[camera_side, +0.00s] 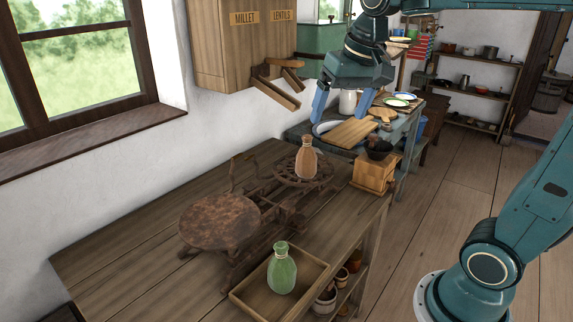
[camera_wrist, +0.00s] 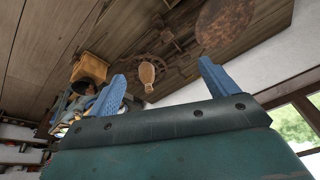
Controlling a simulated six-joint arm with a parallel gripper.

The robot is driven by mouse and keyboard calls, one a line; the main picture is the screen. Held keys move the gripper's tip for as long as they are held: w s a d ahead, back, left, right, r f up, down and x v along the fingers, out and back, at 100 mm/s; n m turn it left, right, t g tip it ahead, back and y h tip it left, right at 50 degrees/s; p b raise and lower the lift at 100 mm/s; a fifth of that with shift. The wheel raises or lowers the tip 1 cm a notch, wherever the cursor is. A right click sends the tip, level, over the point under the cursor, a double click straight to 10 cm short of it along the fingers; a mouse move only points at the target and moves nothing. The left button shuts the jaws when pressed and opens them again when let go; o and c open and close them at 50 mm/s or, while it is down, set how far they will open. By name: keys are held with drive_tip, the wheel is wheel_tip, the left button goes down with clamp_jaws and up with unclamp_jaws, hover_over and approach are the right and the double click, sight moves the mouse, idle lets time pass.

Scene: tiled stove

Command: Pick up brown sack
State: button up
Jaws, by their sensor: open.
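The brown sack (camera_side: 306,160), shaped like a small tied bottle, stands upright on the far round plate of a rusty scale (camera_side: 288,178). In the wrist view the sack (camera_wrist: 148,74) shows between the two blue fingers, beyond their tips. My gripper (camera_side: 336,119) is open and empty, with its fingers pointing down. It hangs above and to the right of the sack in the side view, apart from it. The fingers also show in the wrist view (camera_wrist: 161,68).
A green sack (camera_side: 282,270) stands in a shallow wooden tray (camera_side: 244,298) at the table's front. A wooden grinder (camera_side: 375,174) with a dark bowl stands right of the scale. Wooden bins (camera_side: 243,50) hang on the wall. The table's left part is clear.

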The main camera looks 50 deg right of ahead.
drive_tip(key=w+d+f+m+g, duration=0.2)
drive_tip(key=w+d+m, duration=0.2)
drive_tip(key=w+d, duration=0.45)
drive_tip(key=m+g, duration=0.1)
drive_tip(key=m, duration=0.3)
approach(307, 137)
drive_tip(key=shift+f+y, duration=0.25)
drive_tip(key=shift+y, duration=0.05)
drive_tip(key=shift+w+d+f, duration=0.15)
drive_tip(key=shift+d+f, duration=0.25)
drive_tip(key=shift+f, duration=0.1)
drive_tip(key=shift+f, duration=4.2)
drive_tip(key=shift+f, duration=2.6)
